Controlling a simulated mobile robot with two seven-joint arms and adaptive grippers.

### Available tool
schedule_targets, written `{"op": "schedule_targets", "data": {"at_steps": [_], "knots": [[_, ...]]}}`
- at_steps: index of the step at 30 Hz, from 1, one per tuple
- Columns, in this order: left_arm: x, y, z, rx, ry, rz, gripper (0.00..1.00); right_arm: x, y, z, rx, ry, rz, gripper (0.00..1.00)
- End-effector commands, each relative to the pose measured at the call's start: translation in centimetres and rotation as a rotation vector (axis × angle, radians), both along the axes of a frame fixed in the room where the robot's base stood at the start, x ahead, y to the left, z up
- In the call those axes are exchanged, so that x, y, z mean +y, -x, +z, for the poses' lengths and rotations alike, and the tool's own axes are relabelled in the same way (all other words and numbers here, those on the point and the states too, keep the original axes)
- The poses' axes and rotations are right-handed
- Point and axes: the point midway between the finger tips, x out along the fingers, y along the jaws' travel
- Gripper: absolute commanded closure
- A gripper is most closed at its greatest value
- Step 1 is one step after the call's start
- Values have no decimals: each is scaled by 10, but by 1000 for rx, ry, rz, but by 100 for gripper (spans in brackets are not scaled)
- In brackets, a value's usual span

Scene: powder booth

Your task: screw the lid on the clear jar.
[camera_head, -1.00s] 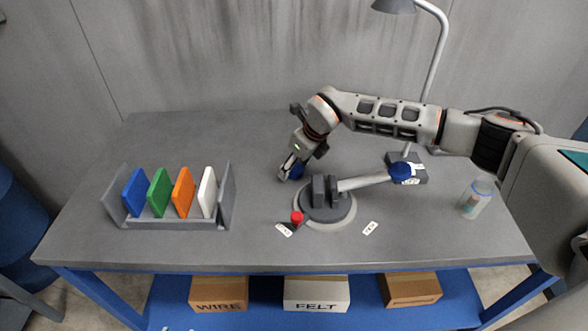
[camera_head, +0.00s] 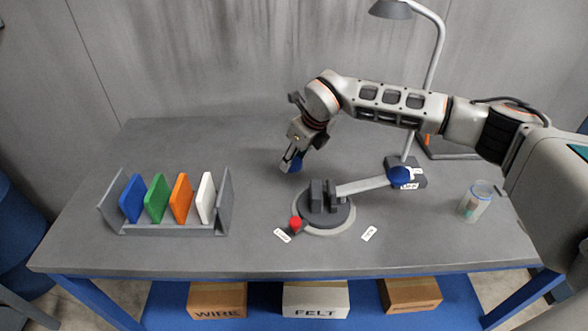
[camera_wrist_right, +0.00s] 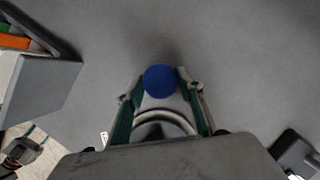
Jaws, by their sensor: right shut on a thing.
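My right gripper (camera_head: 291,162) is shut on a round blue lid (camera_head: 297,163), above the table behind the round-based fixture. In the right wrist view the lid (camera_wrist_right: 160,80) sits between the two fingertips of the gripper (camera_wrist_right: 160,88). The clear jar (camera_head: 476,202) stands upright at the right of the table, well apart from the gripper. Something pinkish and greenish shows inside it.
A fixture (camera_head: 327,211) with dark jaws, a blue-ended lever and a red knob (camera_head: 295,222) stands mid-table. A rack (camera_head: 175,229) of coloured plates is at left. A lamp (camera_head: 433,60) stands behind the jar. The table's back left is clear.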

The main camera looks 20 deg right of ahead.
Motion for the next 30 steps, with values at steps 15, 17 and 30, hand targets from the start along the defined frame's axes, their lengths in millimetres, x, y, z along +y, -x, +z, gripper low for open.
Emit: {"op": "schedule_targets", "data": {"at_steps": [15,17,30], "knots": [[0,1,-12,2,0,1,64,1,0,130,-5,0,2,70],[0,1,-13,2,0,1,64,0,-1,138,-4,1,1,70],[0,1,-13,2,0,1,64,1,0,154,0,1,2,70]]}}
